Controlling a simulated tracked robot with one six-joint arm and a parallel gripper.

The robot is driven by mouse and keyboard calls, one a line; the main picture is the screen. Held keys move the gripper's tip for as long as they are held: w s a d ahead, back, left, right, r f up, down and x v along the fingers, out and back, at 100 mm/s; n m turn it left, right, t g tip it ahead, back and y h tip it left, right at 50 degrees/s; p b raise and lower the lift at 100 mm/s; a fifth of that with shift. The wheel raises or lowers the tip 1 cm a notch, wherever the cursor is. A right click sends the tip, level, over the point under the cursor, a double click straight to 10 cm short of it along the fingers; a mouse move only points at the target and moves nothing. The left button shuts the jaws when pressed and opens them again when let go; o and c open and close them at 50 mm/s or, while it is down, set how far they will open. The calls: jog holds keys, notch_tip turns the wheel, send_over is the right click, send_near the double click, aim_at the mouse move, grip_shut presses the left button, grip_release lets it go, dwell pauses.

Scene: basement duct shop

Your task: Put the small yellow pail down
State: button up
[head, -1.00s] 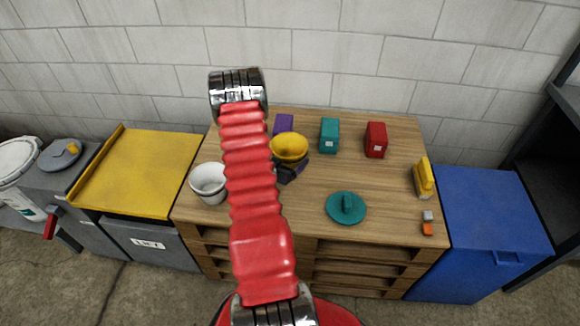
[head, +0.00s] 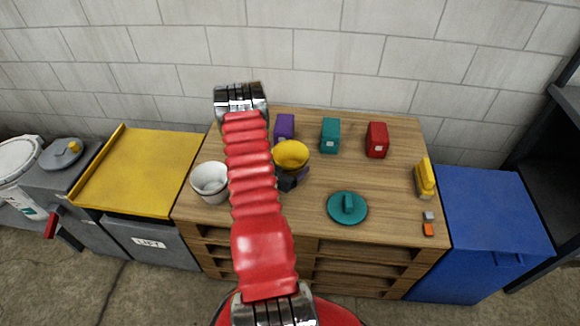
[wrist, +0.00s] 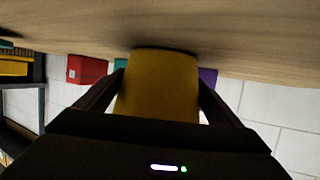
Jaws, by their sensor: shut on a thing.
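The small yellow pail (head: 291,154) is upright over the wooden bench (head: 385,190), left of its middle. My gripper (wrist: 160,85) is shut on the pail, with one dark finger on each side of it. In the wrist view, which is upside down, the pail (wrist: 158,90) has its base very close to the wood, with a dark shadow along it. I cannot tell whether it touches. In the head view my red arm hides part of the bench and most of the gripper.
A white pot (head: 210,182) stands to the left. Purple (head: 285,127), teal (head: 330,135) and red (head: 377,140) boxes stand behind. A teal lid (head: 347,208) lies right of the pail, and a yellow block (head: 424,178) stands near the right edge. Bare wood lies between.

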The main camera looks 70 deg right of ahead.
jog(key=shift+f, duration=0.15)
jog(key=o, duration=1)
jog(key=shift+a+r, duration=0.2)
jog(key=v, duration=1.1)
jog(key=shift+a+r, duration=0.1)
jog(key=shift+a, duration=0.2)
jog(key=shift+w, duration=0.15)
